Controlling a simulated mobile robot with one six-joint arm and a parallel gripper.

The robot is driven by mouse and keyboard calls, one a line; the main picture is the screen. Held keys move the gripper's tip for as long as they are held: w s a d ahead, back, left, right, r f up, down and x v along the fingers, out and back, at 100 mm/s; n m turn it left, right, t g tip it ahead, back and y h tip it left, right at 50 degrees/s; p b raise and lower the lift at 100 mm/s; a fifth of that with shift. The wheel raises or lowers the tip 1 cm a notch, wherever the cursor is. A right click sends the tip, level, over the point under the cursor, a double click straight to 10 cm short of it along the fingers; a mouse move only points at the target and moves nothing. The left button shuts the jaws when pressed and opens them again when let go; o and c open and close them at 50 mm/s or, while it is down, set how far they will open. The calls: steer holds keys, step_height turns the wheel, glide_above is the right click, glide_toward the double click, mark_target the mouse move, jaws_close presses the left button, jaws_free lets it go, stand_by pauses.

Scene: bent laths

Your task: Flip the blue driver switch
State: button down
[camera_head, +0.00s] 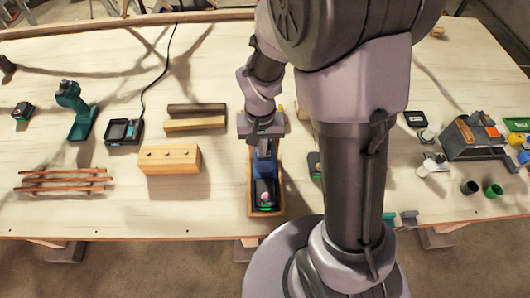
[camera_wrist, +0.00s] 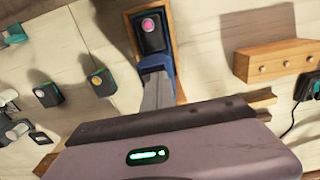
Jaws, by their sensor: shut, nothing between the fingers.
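The blue driver (camera_head: 264,167) lies in a narrow wooden tray (camera_head: 251,205) near the front middle of the table. Its dark battery end (camera_head: 264,192) points to the front edge and has a green strip. In the wrist view the battery (camera_wrist: 151,35) shows a pink-red spot, and a blue part (camera_wrist: 154,64) shows just beyond my fingers. My gripper (camera_head: 264,152) is shut and empty, pointing down over the blue driver. Its grey fingers (camera_wrist: 157,84) hide much of the driver. I cannot tell whether they touch it. The switch cannot be made out.
A wooden block with pegs (camera_head: 170,159) and two laths (camera_head: 195,124) lie left of the tray. Further left are a charger (camera_head: 124,131), a teal driver (camera_head: 75,108) and stacked thin laths (camera_head: 62,180). A grey toolbox (camera_head: 468,145) and small cups stand at the right.

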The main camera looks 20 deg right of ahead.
step_height(320, 180, up, 7)
steer(key=p, duration=0.5)
